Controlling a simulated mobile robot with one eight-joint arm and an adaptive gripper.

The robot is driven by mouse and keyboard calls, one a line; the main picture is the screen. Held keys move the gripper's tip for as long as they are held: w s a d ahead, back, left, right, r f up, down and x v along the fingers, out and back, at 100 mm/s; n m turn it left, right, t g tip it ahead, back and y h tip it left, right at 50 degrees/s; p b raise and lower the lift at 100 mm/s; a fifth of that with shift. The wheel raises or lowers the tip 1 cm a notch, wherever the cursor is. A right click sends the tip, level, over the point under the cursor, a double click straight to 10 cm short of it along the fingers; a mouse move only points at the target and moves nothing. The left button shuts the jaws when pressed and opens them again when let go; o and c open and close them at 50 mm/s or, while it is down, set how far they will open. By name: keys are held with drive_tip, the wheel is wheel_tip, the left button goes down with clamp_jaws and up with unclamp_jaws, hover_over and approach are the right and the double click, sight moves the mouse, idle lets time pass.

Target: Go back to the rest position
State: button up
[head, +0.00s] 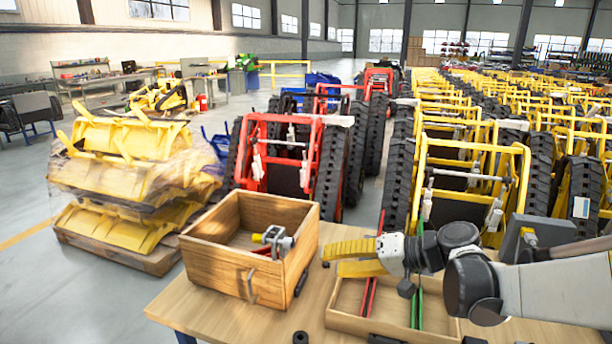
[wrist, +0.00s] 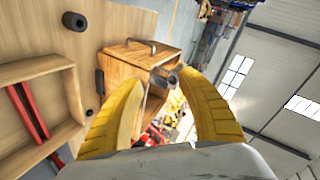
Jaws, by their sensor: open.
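My gripper (head: 357,258) has two yellow ribbed fingers. It is above the table, between the deep wooden box and the shallow wooden tray. The fingers are spread apart with nothing between them. In the wrist view my gripper (wrist: 165,110) is also open, and the deep wooden box shows beyond the fingertips. My arm comes in from the right side of the head view.
A deep wooden box (head: 213,264) on the table (head: 228,319) holds a grey metal part (head: 274,240). A shallow wooden tray (head: 372,326) under my arm holds red and green bars (head: 369,293). A black cylinder (head: 300,338) lies at the front. Tracked carriers stand behind.

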drive_tip(key=s+d+f+h, duration=0.1)
drive_tip(key=s+d+h, duration=0.4)
drive_tip(key=s, duration=0.5)
drive_tip(key=s+d+f+t+h, duration=0.1)
drive_tip(key=s+d+f+h, duration=0.1)
drive_tip(key=s+d+h, duration=0.4)
drive_tip(key=s+h, duration=0.1)
drive_tip(key=s, duration=0.3)
drive_tip(key=shift+d+f+t, duration=0.15)
drive_tip(key=shift+d+t, duration=0.05)
drive_tip(key=shift+t, duration=0.1)
